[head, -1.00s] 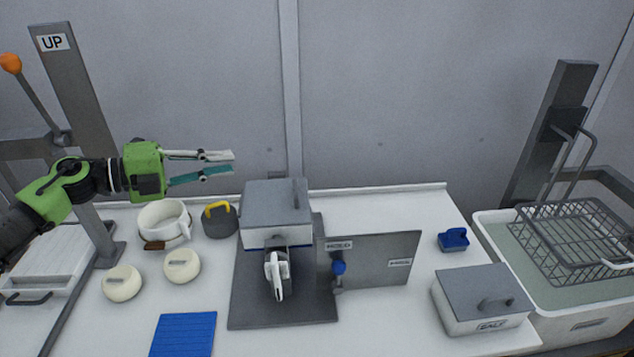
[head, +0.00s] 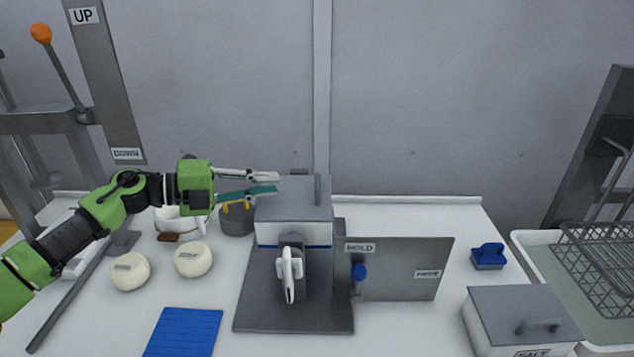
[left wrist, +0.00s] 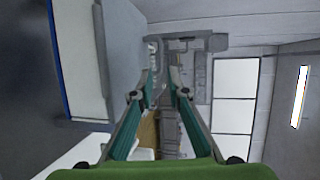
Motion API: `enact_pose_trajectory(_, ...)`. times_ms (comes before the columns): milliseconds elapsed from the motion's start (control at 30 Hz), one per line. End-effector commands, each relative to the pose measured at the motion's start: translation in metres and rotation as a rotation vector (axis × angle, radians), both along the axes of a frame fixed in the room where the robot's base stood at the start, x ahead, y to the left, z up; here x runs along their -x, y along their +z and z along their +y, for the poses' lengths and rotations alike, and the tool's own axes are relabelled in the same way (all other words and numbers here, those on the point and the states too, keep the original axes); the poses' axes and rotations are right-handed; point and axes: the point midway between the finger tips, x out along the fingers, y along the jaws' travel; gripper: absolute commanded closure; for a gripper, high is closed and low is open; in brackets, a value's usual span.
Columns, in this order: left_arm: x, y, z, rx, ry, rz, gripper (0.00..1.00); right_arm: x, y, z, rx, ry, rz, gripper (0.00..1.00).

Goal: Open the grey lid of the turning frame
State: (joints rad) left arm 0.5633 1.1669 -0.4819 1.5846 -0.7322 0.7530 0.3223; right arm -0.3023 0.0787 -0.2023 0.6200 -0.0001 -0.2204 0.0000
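The turning frame is a white box (head: 290,235) with a blue stripe on a dark base (head: 295,318). Its grey lid (head: 297,205) lies shut on top, with an upright bar handle (head: 318,190) near its right side. A white lever (head: 290,275) is on the front. My left gripper (head: 278,183) is open and empty, its fingertips in front of the lid's back left part in the head view, left of the handle. In the left wrist view, the lid (left wrist: 122,55) is beside my open fingers (left wrist: 163,80). Contact cannot be told. My right gripper is out of view.
A dark pot (head: 237,220) and white cheeses (head: 193,260) are left. A blue mat (head: 182,332) lies in front. A salt box (head: 520,315) is right.

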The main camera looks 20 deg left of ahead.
Motion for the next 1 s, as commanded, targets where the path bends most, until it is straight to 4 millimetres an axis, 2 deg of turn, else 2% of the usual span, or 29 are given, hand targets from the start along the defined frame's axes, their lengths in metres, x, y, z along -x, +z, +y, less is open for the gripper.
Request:
enact_pose_trajectory(33, -0.006, 0.004, -0.010, 0.004, -0.004, -0.002, 0.85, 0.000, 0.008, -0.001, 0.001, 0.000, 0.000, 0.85)
enact_pose_trajectory(300, -0.042, -0.006, -0.055, 0.003, -0.004, -0.002, 0.85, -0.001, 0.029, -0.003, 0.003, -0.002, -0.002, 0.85)
enact_pose_trajectory(500, -0.062, -0.014, -0.079, 0.002, -0.003, 0.000, 0.85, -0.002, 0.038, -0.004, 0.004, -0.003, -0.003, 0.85)
enact_pose_trajectory(700, -0.071, -0.019, -0.090, 0.000, -0.002, 0.000, 0.85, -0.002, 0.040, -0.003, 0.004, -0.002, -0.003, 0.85)
enact_pose_trajectory(1000, -0.073, -0.020, -0.091, -0.001, -0.001, -0.001, 0.85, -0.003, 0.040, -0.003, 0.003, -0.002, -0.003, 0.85)
